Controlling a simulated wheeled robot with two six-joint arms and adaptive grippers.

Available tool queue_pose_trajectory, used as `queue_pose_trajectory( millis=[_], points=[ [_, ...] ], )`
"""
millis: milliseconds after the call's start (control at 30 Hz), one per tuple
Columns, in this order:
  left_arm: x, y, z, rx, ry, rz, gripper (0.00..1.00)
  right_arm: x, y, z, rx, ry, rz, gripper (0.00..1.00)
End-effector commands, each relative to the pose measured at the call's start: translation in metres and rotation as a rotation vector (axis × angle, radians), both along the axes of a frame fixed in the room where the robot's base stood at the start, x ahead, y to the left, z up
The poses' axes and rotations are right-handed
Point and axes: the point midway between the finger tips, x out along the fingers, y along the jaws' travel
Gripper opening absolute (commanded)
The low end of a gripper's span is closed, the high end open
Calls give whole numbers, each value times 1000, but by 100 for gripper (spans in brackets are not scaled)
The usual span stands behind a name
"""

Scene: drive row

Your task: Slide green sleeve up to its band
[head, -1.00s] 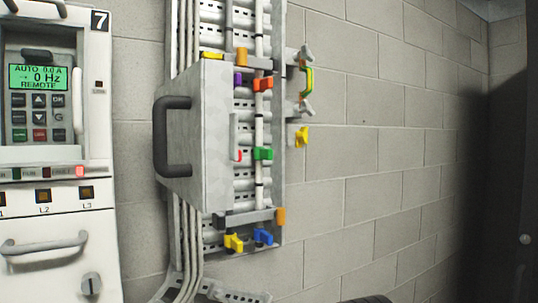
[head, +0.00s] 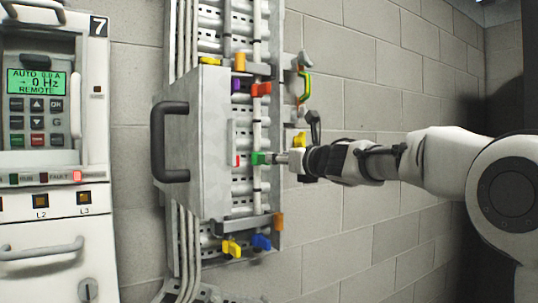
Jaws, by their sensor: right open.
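The green sleeve (head: 258,158) sits on a white vertical cable (head: 257,135) in the open wall cabinet, below the red-orange sleeve (head: 261,89). My right gripper (head: 281,158) comes in from the right, level with the green sleeve. It is open, with its tips at or very close to the sleeve's right side; I cannot tell whether they touch. The gripper is seen edge-on, so its fingers are hard to separate. The sleeve's band on the cable is too small to make out with certainty. My left gripper is not in view.
The grey cabinet door (head: 205,130) with a black handle (head: 168,142) stands open just left of the cables. Purple, yellow, orange and blue (head: 262,242) clips sit nearby. A green-yellow cable (head: 305,88) is above my right gripper. A drive panel (head: 50,130) stands at far left.

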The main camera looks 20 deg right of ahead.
Motion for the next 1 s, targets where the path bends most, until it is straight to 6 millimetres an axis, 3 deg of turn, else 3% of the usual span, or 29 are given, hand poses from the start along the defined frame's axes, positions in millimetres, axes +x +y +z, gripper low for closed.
queue_pose_trajectory(
  millis=[33, 233, 567, 667, 700, 900, 1000],
  points=[
    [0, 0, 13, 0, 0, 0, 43, 11, 4, 6, -1, 3, 1, 42],
    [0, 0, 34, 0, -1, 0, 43, 45, 13, 4, 2, 4, 1, 42],
    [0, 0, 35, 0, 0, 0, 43, 54, 15, -1, 4, 3, 2, 42],
    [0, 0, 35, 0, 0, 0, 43, 54, 15, -1, 4, 3, 2, 6],
    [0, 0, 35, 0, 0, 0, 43, 54, 15, -1, 4, 3, 2, 0],
    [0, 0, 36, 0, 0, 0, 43, 54, 15, 0, 4, 3, 2, 0],
    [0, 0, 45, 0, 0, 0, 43, 53, 15, 11, 5, 2, 2, 0]
  ],
)
